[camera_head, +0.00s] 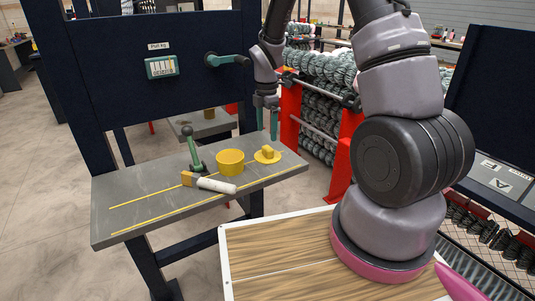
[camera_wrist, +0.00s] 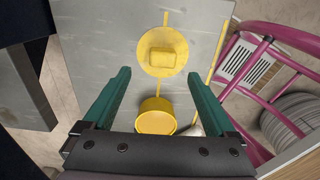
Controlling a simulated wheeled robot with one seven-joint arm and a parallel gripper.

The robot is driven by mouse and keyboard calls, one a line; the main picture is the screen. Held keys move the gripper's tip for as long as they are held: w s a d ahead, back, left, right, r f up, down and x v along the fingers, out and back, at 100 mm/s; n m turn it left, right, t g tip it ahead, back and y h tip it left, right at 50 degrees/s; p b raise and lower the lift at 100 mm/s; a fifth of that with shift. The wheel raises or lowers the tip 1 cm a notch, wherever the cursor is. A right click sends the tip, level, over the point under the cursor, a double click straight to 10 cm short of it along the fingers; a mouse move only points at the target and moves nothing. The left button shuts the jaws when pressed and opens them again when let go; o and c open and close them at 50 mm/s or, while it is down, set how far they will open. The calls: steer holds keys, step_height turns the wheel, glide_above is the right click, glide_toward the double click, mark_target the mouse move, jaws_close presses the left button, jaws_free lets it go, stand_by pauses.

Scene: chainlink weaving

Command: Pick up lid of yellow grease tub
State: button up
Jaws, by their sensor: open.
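The yellow lid (camera_head: 267,155) lies flat on the grey bench, a round disc with a block-shaped handle on top. It also shows in the wrist view (camera_wrist: 162,52), ahead of and between the finger lines. The yellow grease tub (camera_head: 230,163) stands open just left of the lid; in the wrist view the tub (camera_wrist: 156,118) sits between the fingers, partly hidden by my gripper's body. My gripper (camera_head: 267,122) hangs above the bench near the lid, pointing down. Its green fingers (camera_wrist: 160,90) are spread wide with nothing between them at their height.
A dark panel (camera_head: 110,75) rises behind.

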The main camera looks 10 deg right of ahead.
mark_target(268, 148)
steer(key=shift+s+d+f, duration=0.1)
steer(key=shift+f, duration=1.4)
steer(key=shift+s+d+f, duration=0.1)
steer(key=shift+f, duration=1.4)
steer(key=c, duration=1.4)
